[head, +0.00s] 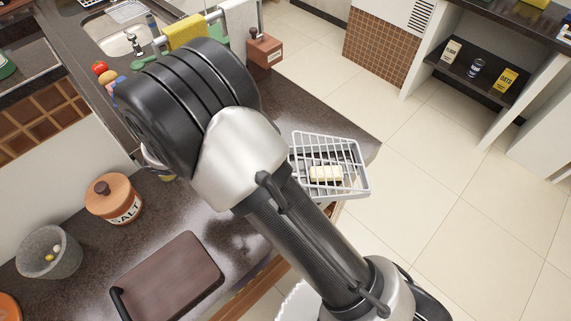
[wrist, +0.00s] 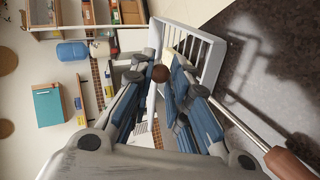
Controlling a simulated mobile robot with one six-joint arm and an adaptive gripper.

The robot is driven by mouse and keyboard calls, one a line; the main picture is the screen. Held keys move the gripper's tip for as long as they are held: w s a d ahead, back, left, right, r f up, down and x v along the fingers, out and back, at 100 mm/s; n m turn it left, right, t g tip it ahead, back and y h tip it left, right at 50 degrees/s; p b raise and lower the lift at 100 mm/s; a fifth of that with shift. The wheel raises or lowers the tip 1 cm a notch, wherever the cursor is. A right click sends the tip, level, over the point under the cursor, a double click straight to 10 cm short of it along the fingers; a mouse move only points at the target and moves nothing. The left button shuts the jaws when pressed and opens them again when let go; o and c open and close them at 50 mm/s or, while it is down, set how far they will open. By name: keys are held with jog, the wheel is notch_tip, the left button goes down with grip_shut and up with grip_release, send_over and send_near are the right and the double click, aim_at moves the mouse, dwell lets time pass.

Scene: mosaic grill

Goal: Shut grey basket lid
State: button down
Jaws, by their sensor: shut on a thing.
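The grey basket (head: 366,185) sits at the counter's right corner in the head view, with pale yellow blocks (head: 326,173) inside. Its wire lid (head: 325,137) lies over the blocks and looks tilted relative to the rim. My arm covers the basket's left side. In the wrist view the grey frame and bars (wrist: 207,48) show beyond my fingers. My gripper (wrist: 163,76) is closed on a small round brown knob (wrist: 161,73) at its blue-padded fingertips. How the knob joins the lid is hidden. My gripper is hidden in the head view.
A metal rod with a wooden handle (wrist: 289,164) runs at lower right in the wrist view. A dark cutting board (head: 175,278), salt jar (head: 113,198) and stone mortar (head: 48,252) stand on the counter. Open floor (head: 440,215) lies right of the basket.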

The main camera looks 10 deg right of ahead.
jog(key=f+b, duration=0.1)
jog(key=f, duration=0.2)
jog(key=a+f+b, duration=0.1)
jog(key=f, duration=0.2)
jog(key=shift+a+f+b, duration=0.15)
jog(key=shift+f+b, duration=0.1)
jog(key=shift+b, duration=0.15)
jog(key=c, duration=1.5)
grip_release()
jog(key=shift+r, duration=0.1)
jog(key=v, duration=1.2)
